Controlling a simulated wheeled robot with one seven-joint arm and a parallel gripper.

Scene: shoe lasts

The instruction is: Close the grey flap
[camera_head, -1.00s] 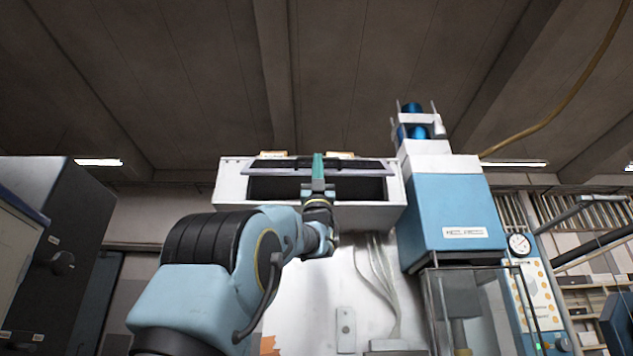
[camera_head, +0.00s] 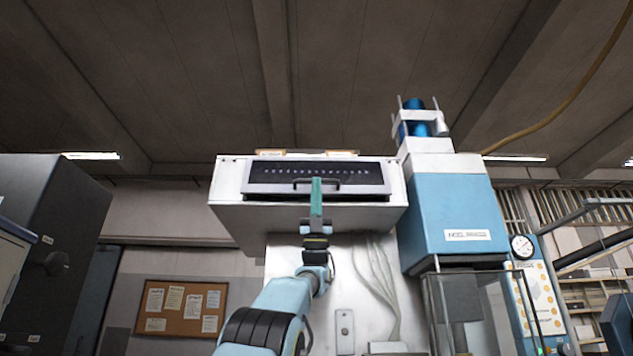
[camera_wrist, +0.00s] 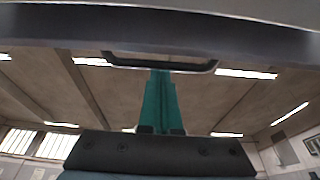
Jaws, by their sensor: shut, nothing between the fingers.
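The grey flap (camera_head: 262,188) is on the front of a white wall box (camera_head: 230,186). My gripper (camera_head: 316,186) has green fingers, shut and empty, pointing up in front of the flap near the handle. In the wrist view the shut fingers (camera_wrist: 160,100) reach up to the handle (camera_wrist: 120,60) below the flap's grey edge (camera_wrist: 60,28). I cannot tell whether they touch it.
A blue machine (camera_head: 450,210) with a clear guard stands close on the right of the box. A dark cabinet (camera_head: 50,250) is at the left. A pin board (camera_head: 180,308) hangs on the wall. A yellow hose (camera_head: 570,105) hangs at upper right.

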